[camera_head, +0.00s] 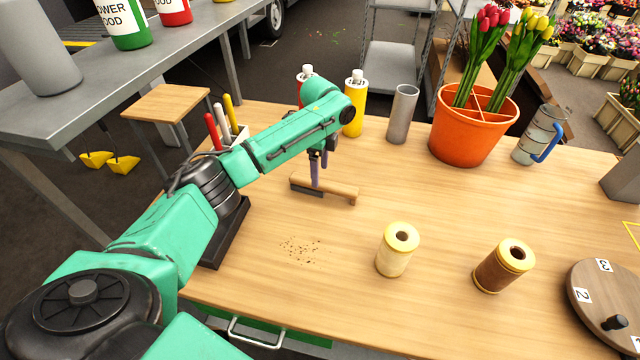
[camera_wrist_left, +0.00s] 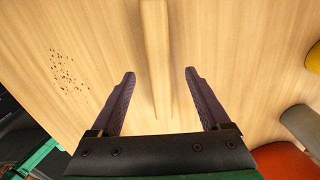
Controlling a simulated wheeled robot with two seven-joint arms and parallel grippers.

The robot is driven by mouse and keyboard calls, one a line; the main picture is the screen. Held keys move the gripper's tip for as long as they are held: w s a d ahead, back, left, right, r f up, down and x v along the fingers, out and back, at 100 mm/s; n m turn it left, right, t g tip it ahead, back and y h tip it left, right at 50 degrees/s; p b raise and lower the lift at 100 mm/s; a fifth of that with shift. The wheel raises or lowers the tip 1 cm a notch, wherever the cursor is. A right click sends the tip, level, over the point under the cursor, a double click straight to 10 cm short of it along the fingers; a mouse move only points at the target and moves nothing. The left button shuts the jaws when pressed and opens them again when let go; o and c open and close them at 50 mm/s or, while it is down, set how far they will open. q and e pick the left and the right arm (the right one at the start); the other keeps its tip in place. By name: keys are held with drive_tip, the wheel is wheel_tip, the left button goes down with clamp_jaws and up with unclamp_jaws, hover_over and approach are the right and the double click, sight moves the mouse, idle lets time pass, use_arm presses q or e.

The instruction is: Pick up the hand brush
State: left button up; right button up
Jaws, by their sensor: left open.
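The hand brush (camera_head: 340,190) lies on the wooden table, with a pale wooden body and a dark bristle strip along its near left edge. My left gripper (camera_head: 318,172) is open and over the brush, with its fingers pointing down. In the left wrist view the brush's wooden handle (camera_wrist_left: 155,45) runs between the two purple fingers (camera_wrist_left: 160,76), with a gap on each side. The bristles are not visible in that view. My right gripper is not in view.
Dark crumbs (camera_head: 300,250) lie on the table near the brush. A cream spool (camera_head: 394,258) and a brown spool (camera_head: 497,275) stand to the right. An orange pot (camera_head: 462,140), grey cylinder (camera_head: 402,115) and yellow bottle (camera_head: 353,118) stand behind. The table's middle right is clear.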

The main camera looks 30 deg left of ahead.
sight(320, 181)
use_arm(q)
wheel_tip(320, 181, down, 4)
drive_tip(key=shift+s+f+p, duration=0.1)
drive_tip(key=shift+f+p, duration=0.15)
drive_tip(key=shift+p, duration=0.2)
drive_tip(key=shift+f, duration=0.4)
clamp_jaws()
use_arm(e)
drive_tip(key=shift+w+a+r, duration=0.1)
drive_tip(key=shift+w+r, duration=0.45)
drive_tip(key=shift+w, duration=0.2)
use_arm(q)
wheel_tip(320, 181, up, 20)
